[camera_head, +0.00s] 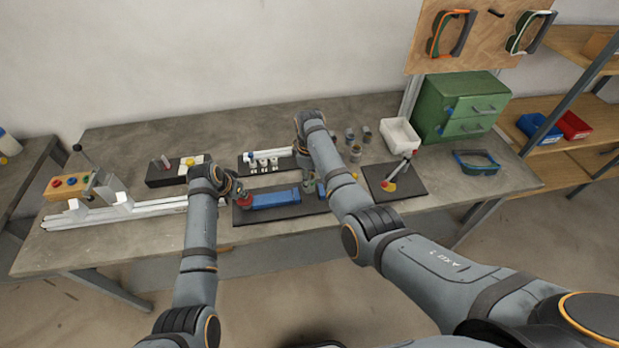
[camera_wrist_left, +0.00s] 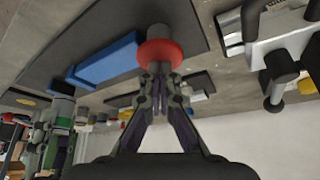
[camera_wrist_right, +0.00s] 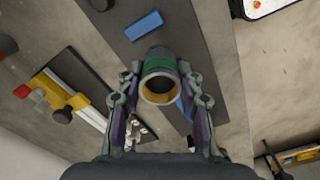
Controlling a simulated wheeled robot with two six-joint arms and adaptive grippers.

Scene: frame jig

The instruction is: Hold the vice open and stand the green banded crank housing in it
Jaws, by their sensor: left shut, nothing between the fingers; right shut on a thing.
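The vice is a blue body (camera_head: 275,200) on a dark plate, with a red round knob (camera_head: 243,201) at its left end. A shorter blue part (camera_head: 322,190) stands to its right. My left gripper (camera_head: 238,194) is shut and empty at the red knob; in the left wrist view its fingertips (camera_wrist_left: 158,88) seem to touch the knob (camera_wrist_left: 160,53). My right gripper (camera_head: 309,186) is shut on the crank housing, a grey cylinder with a green band (camera_wrist_right: 159,75), over the vice near the gap. Its open end faces the right wrist camera; whether its base touches the plate is hidden.
Several grey cylinders (camera_head: 350,135) stand behind, near a white bin (camera_head: 401,134). A dark plate with a lever (camera_head: 397,192) lies to the right of the vice. A white rail fixture (camera_head: 120,210) lies to the left. A small rack (camera_head: 264,162) lies behind the vice.

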